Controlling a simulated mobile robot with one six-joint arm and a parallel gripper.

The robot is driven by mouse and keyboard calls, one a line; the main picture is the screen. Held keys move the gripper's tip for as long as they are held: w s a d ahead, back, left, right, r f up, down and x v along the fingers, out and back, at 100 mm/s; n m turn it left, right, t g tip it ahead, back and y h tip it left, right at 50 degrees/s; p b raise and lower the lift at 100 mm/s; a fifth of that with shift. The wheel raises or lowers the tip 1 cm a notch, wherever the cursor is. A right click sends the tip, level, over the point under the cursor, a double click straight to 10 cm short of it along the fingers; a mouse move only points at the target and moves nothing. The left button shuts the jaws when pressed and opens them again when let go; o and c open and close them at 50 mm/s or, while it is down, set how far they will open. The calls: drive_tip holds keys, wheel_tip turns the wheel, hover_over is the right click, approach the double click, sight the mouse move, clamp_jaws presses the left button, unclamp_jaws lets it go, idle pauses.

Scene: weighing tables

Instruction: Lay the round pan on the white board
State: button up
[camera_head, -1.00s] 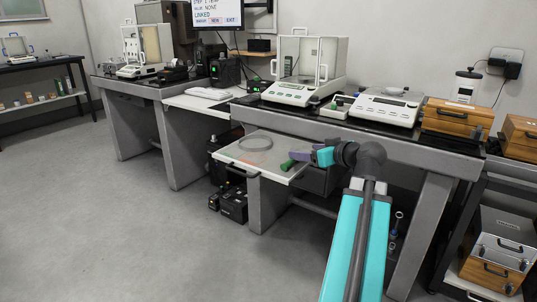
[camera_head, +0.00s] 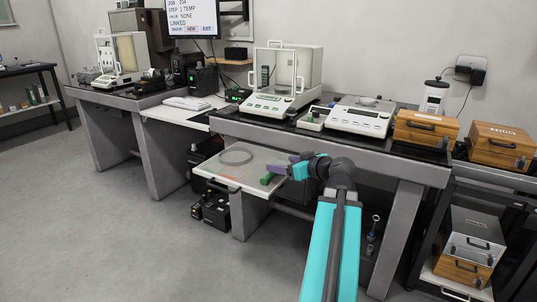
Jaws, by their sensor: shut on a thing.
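The white board (camera_head: 213,176) sticks out as a low shelf below the front edge of the middle table. A thin grey round outline (camera_head: 237,164) shows on or just above its left half. It may be the round pan, but I cannot tell for sure.
Behind the board, the table carries a glass-walled balance (camera_head: 283,85), a flat white balance (camera_head: 357,118) and a wooden case (camera_head: 426,132). Black boxes (camera_head: 213,210) stand on the floor under the board. The floor at left is clear.

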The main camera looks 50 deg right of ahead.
drive_tip(key=shift+w+d+p, duration=0.15)
drive_tip(key=shift+w+p, duration=0.35)
drive_tip(key=shift+p, duration=3.55)
drive_tip(key=shift+w+f, duration=0.1)
drive_tip(key=shift+w, duration=0.05)
drive_tip(key=w+d, duration=0.2)
drive_tip(key=w, duration=0.2)
drive_tip(key=w+d+f, duration=0.1)
drive_tip(key=w, duration=0.3)
drive_tip(key=w+d, duration=0.2)
drive_tip(key=w, duration=0.2)
drive_tip(key=shift+d+f+b, duration=0.2)
drive_tip(key=shift+d+b, duration=0.15)
drive_tip(key=shift+s, duration=0.1)
drive_tip(key=shift+f+b, duration=0.35)
drive_tip(key=shift+f, duration=1.4)
drive_tip(key=shift+f, duration=0.15)
drive_tip(key=o, duration=1.1)
